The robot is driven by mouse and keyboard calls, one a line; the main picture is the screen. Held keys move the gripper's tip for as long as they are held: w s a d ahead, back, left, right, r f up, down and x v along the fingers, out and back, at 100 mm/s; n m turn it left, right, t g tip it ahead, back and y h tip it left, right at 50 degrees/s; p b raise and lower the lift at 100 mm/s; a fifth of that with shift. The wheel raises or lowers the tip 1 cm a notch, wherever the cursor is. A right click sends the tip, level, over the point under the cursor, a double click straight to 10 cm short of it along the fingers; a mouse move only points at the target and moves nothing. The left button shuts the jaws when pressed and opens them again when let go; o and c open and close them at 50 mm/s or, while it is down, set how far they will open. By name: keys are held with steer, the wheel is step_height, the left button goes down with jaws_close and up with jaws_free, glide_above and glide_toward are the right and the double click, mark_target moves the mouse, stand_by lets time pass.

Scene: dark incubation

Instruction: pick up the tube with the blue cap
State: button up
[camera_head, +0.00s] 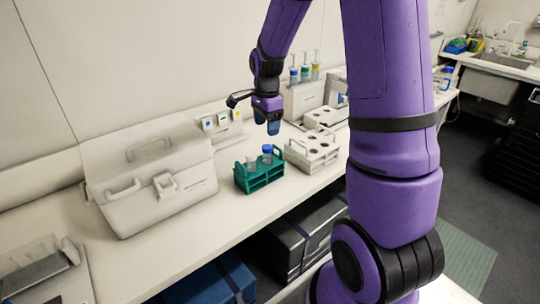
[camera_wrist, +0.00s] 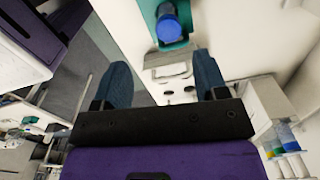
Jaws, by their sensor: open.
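The blue-capped tube (camera_head: 267,153) stands upright in a green rack (camera_head: 258,181) on the bench. A second tube with a pale cap (camera_head: 251,161) stands beside it in the same rack. In the wrist view the blue cap (camera_wrist: 168,26) shows at the top centre, within the green rack (camera_wrist: 183,45). My gripper (camera_head: 268,128) is above the bench, higher than the rack and apart from the tube. In the wrist view my gripper (camera_wrist: 163,78) has its two blue fingers spread, with nothing between them.
A white case (camera_head: 150,180) stands left of the rack. A white block with holes (camera_head: 312,152) stands close on its right. Pipettes on a stand (camera_head: 305,72) are behind. The bench's front edge is near the rack, with dark boxes (camera_head: 312,235) below.

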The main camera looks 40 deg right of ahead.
mark_target(267, 146)
steer(key=shift+w+d+f+m, duration=0.4)
steer(key=shift+w+d+f, duration=0.2)
steer(key=shift+f, duration=0.25)
step_height(267, 146, down, 5)
steer(key=shift+d+f, duration=0.1)
steer(key=shift+a+f, duration=0.15)
steer(key=shift+f, duration=1.25)
steer(key=shift+a+f, duration=0.1)
steer(key=shift+f, duration=1.25)
steer(key=shift+c, duration=0.4)
steer(key=c, duration=0.9)
